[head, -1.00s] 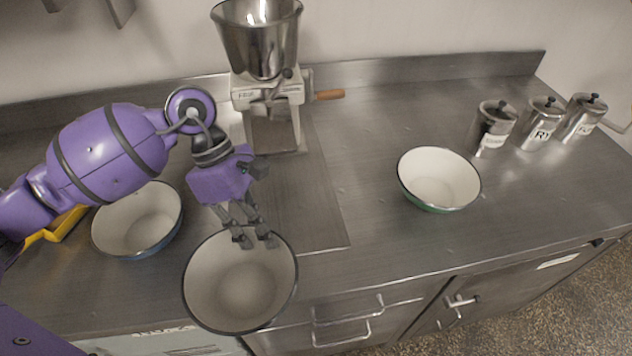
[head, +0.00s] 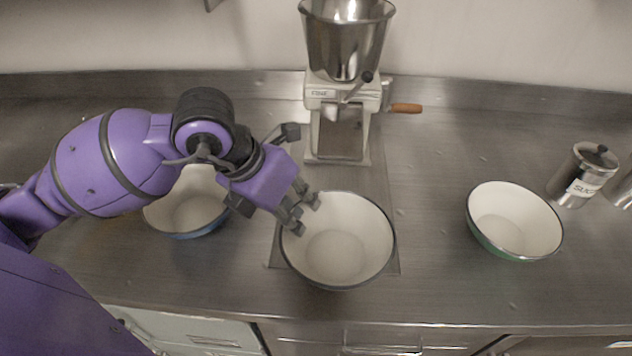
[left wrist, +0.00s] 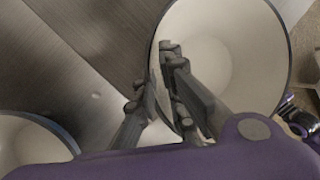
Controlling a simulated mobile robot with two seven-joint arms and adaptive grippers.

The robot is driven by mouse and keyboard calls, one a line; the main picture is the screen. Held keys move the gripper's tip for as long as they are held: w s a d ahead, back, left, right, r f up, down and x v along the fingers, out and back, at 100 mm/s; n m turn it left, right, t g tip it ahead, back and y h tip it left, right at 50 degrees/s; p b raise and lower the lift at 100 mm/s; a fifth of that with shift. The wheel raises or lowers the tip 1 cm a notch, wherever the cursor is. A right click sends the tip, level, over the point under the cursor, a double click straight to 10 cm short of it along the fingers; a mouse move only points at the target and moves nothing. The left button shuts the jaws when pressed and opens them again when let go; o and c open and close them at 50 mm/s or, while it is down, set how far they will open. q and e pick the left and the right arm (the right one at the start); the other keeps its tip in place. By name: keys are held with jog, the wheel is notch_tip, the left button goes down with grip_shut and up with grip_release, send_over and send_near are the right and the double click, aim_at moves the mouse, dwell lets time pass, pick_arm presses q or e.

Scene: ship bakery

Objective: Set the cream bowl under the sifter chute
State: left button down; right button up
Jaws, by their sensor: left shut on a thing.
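The sifter (head: 345,92) stands at the back of the counter, with a steel hopper, a pale body and a wooden crank handle. My left gripper (head: 300,214) is shut on the left rim of a bowl (head: 338,262) with a cream inside and dark rim. The bowl is in front of the sifter, not under the chute; its height above the counter is hard to tell. The left wrist view shows the fingers (left wrist: 165,78) pinching the bowl's wall (left wrist: 235,55).
A blue-sided bowl (head: 187,212) sits at left, partly behind my arm. A green-sided bowl (head: 514,222) sits at right near a sugar canister (head: 583,176). A flat plate (head: 391,262) lies below the held bowl. Counter between sifter and green bowl is clear.

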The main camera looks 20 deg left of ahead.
pick_arm(q)
jog(key=w+a, duration=0.1)
jog(key=w, duration=0.3)
jog(key=w+a+f+p, duration=0.1)
jog(key=w, duration=0.3)
jog(key=w+a+f, duration=0.1)
jog(key=w, duration=0.3)
jog(key=shift+w+a+f, duration=0.15)
jog(key=shift+w+a, duration=0.15)
jog(key=shift+w, duration=0.1)
jog(key=shift+f, duration=0.25)
pick_arm(e)
jog(key=shift+w+a+r, duration=0.25)
jog(key=shift+w+r, duration=0.1)
jog(key=shift+r, duration=0.2)
jog(key=shift+w+a+r, duration=0.25)
jog(key=shift+w+r, duration=0.1)
jog(key=shift+r, duration=0.15)
pick_arm(q)
jog(key=c, duration=2.3)
grip_release()
jog(key=shift+f, duration=0.15)
jog(key=o, duration=0.5)
pick_arm(e)
jog(key=shift+s+d, duration=0.1)
jog(key=shift+d, duration=0.05)
